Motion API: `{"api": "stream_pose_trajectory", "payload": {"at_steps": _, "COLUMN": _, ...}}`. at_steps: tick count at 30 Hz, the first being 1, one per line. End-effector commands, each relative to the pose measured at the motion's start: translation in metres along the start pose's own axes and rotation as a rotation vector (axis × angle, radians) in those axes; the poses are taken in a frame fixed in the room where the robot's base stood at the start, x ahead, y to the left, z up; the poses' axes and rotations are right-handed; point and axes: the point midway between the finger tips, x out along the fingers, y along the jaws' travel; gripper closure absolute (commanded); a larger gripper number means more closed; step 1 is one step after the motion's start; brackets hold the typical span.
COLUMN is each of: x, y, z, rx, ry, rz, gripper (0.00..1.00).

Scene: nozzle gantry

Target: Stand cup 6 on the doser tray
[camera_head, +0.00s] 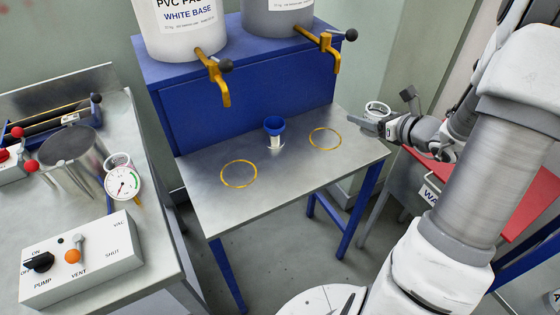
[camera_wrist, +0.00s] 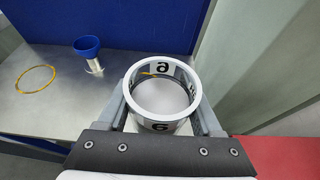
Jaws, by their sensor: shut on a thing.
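Cup 6 (camera_wrist: 188,100) is a clear, white-rimmed cup with "6" labels on its wall. My gripper (camera_wrist: 163,106) is shut on it, one finger on each side, and the cup looks upright. In the head view, cup 6 (camera_head: 378,107) and my gripper (camera_head: 368,124) are at the right end of the steel doser tray (camera_head: 290,180), by its edge. The cup appears above the tray level, and no contact shows. The tray carries a left gold ring (camera_head: 238,187) and a right gold ring (camera_head: 325,149). Part of a gold ring shows behind the cup in the wrist view.
A blue funnel-like cup on a metal stem (camera_head: 274,131) stands between the rings. Two gold taps (camera_head: 220,82) (camera_head: 325,53) hang from the containers above the tray. A pump box (camera_head: 82,260) and gauge (camera_head: 122,183) are on the left bench. A red surface (camera_head: 480,190) lies right.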

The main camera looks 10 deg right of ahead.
Motion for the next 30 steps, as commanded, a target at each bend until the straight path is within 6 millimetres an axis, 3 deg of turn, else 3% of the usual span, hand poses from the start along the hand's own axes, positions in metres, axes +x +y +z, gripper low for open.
{"api": "stream_pose_trajectory", "payload": {"at_steps": 5, "x": 0.000, "y": -0.004, "z": -0.004, "rx": 0.000, "ry": 0.003, "rz": -0.008, "gripper": 1.00}}
{"api": "stream_pose_trajectory", "payload": {"at_steps": 19, "x": 0.080, "y": 0.067, "z": -0.035, "rx": 0.002, "ry": 0.005, "rz": -0.004, "gripper": 1.00}}
{"api": "stream_pose_trajectory", "payload": {"at_steps": 26, "x": 0.096, "y": 0.080, "z": -0.039, "rx": 0.000, "ry": 0.004, "rz": -0.009, "gripper": 1.00}}
{"api": "stream_pose_trajectory", "payload": {"at_steps": 30, "x": 0.102, "y": 0.080, "z": -0.053, "rx": 0.004, "ry": 0.006, "rz": -0.009, "gripper": 1.00}}
